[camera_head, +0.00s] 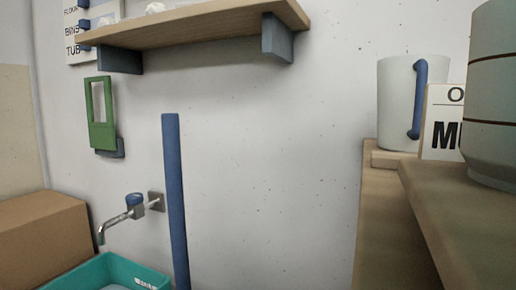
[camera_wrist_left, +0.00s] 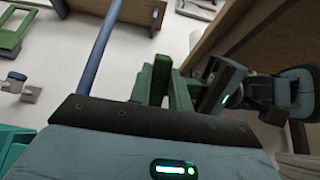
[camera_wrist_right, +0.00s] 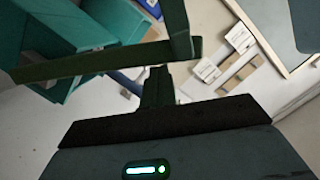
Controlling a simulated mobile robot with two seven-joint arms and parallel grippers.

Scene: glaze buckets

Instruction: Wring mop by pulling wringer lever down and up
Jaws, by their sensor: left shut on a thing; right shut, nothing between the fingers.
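The blue mop handle (camera_head: 175,200) stands nearly upright against the wall, above the teal bucket (camera_head: 148,278); the mop head is hidden. In the left wrist view the handle (camera_wrist_left: 98,55) passes left of my left gripper (camera_wrist_left: 165,85). That gripper is shut on a green part that looks like the wringer lever, though the contact is hard to see. In the right wrist view green wringer bars (camera_wrist_right: 95,64) cross beside the teal bucket (camera_wrist_right: 75,45). My right gripper (camera_wrist_right: 157,75) is shut and empty, close to these bars. Neither gripper shows in the head view.
A wall tap (camera_head: 125,213) is left of the handle, with a cardboard box (camera_head: 40,235) farther left. A wooden shelf (camera_head: 190,25) hangs above. The wall between handle and counter is clear.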

